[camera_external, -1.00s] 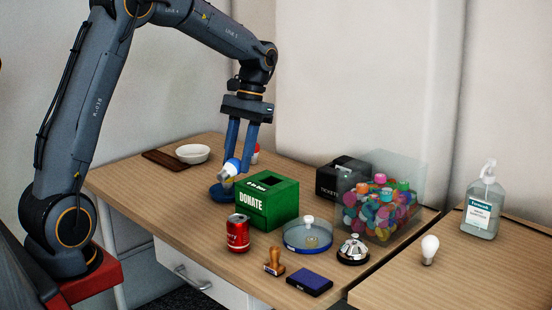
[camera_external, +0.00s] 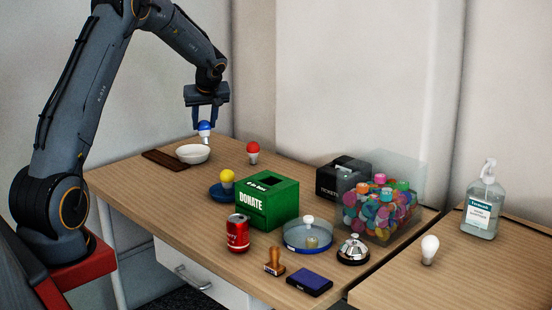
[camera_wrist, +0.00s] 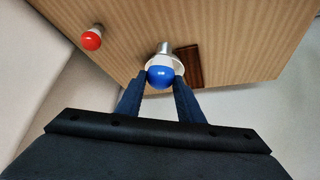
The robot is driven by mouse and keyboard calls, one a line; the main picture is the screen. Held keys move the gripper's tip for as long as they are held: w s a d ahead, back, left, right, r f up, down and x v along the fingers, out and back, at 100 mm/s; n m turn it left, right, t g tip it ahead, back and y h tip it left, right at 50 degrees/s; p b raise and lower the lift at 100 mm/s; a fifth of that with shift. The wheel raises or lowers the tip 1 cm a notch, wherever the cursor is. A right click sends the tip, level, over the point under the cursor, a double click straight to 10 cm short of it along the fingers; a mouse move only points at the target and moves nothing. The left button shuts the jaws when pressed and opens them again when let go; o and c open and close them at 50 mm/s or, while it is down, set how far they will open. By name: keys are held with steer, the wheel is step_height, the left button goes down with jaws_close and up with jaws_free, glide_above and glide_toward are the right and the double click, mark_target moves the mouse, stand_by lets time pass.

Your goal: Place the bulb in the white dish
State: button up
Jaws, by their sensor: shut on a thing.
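My gripper (camera_external: 205,122) is shut on a blue bulb (camera_external: 204,128), which hangs with its metal base pointing down. The bulb is above the back part of the white dish (camera_external: 193,154), apart from it in the outside view. In the wrist view, the blue bulb (camera_wrist: 160,76) sits between my fingertips and hides much of the white dish (camera_wrist: 178,66) behind it. A yellow bulb (camera_external: 227,177) stands in a blue dish (camera_external: 217,191). A red bulb (camera_external: 253,150) stands on the table. A white bulb (camera_external: 429,248) stands on the right table.
A dark board (camera_external: 166,159) lies left of the white dish. A green donation box (camera_external: 268,203), red can (camera_external: 238,234), clear blue-rimmed dish (camera_external: 308,238), bell (camera_external: 353,250), stamp (camera_external: 274,263) and token bin (camera_external: 380,205) stand nearer the camera. The table behind the white dish is clear.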

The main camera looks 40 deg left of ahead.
steer(key=shift+o, duration=0.2)
steer(key=w+a+n+y+p, duration=0.1)
steer(key=w+a+y, duration=0.3)
steer(key=a, duration=0.8)
steer(key=shift+w+a+n+t+y+p, duration=0.15)
steer(key=shift+w+n+t+y+p, duration=0.15)
steer(key=shift+w+n, duration=0.1)
steer(key=shift+a+f, duration=0.15)
steer(key=shift+f, duration=0.25)
step_height(320, 180, down, 9)
steer(key=shift+w+f+p, duration=0.1)
steer(key=shift+f+p, duration=0.1)
steer(key=shift+p, duration=0.85)
steer(key=shift+c, duration=0.2)
steer(key=o, duration=0.8)
steer(key=shift+o, duration=0.4)
